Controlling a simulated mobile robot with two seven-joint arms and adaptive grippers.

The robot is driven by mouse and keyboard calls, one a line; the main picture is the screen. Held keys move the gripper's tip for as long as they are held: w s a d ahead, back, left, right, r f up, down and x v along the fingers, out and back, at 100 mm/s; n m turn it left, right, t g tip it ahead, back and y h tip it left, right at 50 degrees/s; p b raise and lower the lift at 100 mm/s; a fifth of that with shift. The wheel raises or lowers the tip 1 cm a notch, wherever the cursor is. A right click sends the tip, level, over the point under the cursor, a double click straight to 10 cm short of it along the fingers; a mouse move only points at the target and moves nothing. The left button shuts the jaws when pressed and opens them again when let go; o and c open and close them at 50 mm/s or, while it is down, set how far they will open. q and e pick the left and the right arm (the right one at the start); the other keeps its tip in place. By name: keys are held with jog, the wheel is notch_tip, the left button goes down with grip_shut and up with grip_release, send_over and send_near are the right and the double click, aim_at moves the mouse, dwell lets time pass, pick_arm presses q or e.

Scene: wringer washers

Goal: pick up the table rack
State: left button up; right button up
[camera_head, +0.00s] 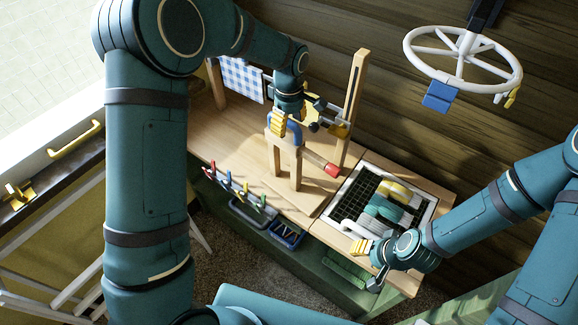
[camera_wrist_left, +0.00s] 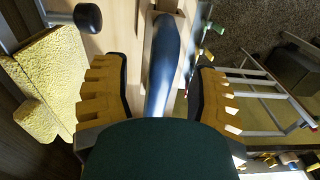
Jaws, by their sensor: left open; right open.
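Which thing is the table rack is not certain; the likeliest is the black wire grid in a white frame (camera_head: 344,209) on the right of the wooden table, holding several rolled or folded pieces. My right gripper (camera_head: 366,262) is open at its front-left corner, near a white curved piece; contact cannot be told. My left gripper (camera_head: 289,122) is open above a wooden stand (camera_head: 295,170) in the table's middle. A blue curved piece (camera_head: 296,137) lies between its fingers. In the left wrist view this blue piece (camera_wrist_left: 163,65) runs between the open fingers (camera_wrist_left: 163,95).
A tall wooden post (camera_head: 354,95) rises behind the stand. A red-ended roller (camera_head: 331,170) sticks out to its right. Coloured clips (camera_head: 235,187) line the table's front-left edge. A white wheel (camera_head: 463,60) hangs at upper right. A checked cloth (camera_head: 242,78) hangs behind.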

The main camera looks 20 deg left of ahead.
pick_arm(q)
grip_shut()
